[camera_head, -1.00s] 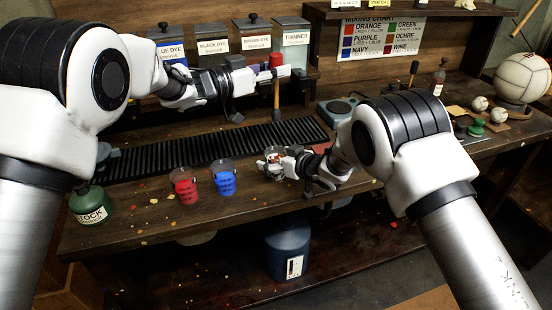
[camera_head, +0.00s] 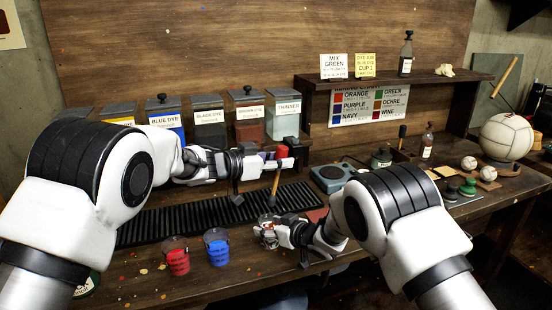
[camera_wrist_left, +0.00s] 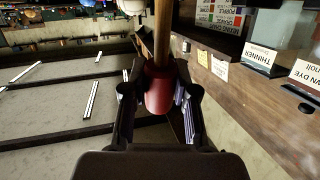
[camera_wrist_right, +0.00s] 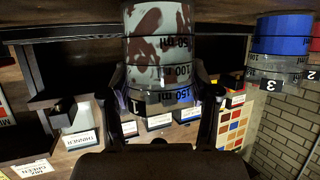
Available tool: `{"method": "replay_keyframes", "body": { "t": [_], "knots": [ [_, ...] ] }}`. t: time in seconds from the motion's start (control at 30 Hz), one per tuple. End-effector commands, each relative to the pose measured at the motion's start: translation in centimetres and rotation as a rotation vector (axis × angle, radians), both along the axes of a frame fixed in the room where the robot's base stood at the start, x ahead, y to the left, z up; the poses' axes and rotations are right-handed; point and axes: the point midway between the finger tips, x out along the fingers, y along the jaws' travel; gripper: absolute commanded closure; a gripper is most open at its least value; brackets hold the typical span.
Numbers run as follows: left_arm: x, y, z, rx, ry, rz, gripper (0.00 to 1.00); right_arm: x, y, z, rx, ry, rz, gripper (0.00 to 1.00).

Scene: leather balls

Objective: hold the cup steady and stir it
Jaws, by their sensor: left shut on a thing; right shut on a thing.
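My left gripper (camera_head: 284,160) is shut on the red handle (camera_head: 282,152) of a stirrer. Its wooden shaft (camera_head: 274,188) points down, with its lower end just above the cup's mouth or at it; I cannot tell if it is inside. The red handle (camera_wrist_left: 158,92) also shows between the fingers in the left wrist view. My right gripper (camera_head: 273,236) is shut on the clear cup (camera_head: 265,222), low over the bench front. In the right wrist view the cup (camera_wrist_right: 157,45) has ml marks, a number 1 and reddish-brown patches, and appears upside down in that picture.
A red cup (camera_head: 176,259) and a blue cup (camera_head: 217,247) stand left of the held cup. A black ribbed mat (camera_head: 150,228) lies behind them. Dye bins, including thinner (camera_head: 286,120), line the back. A grey-blue device (camera_head: 341,174) sits right of the mat.

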Motion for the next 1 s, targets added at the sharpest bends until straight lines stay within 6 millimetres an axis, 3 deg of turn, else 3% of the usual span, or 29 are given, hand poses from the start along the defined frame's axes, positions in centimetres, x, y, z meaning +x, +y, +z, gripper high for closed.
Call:
{"method": "replay_keyframes", "body": {
  "t": [0.37,1.0],
  "knots": [
    [0.4,-1.3,-3.4,-0.001,0.000,0.000,1.00,-0.1,0.0,-0.1,-0.001,0.002,0.001,0.80],
    [0.0,-0.1,-9.4,-0.002,0.000,0.000,1.00,-0.1,0.0,-0.1,-0.001,0.002,0.001,0.80]
  ]
}}
